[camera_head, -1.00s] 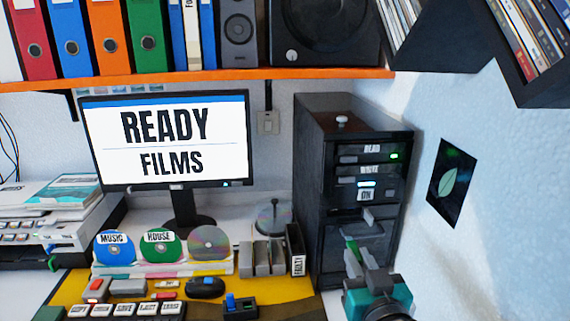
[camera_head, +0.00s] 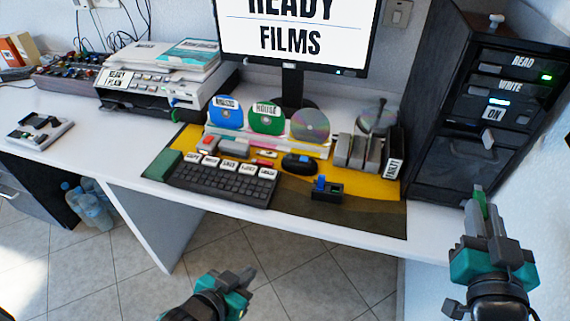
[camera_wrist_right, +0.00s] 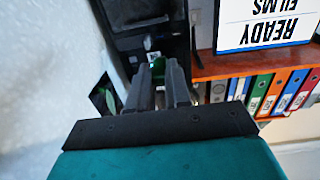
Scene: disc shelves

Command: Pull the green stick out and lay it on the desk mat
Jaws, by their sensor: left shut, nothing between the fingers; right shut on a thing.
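The green stick (camera_head: 480,204) is upright in my right gripper (camera_head: 483,226), which is shut on its lower part. A grey tip shows at its top. It stands in front of the lower part of the black tower, apparently clear of it. A bit of green shows between the fingers in the right wrist view (camera_wrist_right: 154,64). The desk mat (camera_head: 365,212), yellow and dark, lies on the white desk to the left of that gripper. My left gripper (camera_head: 245,274) is shut and empty, low in front of the desk.
The black tower (camera_head: 465,165) stands at the desk's right end. The mat's front right part is bare.

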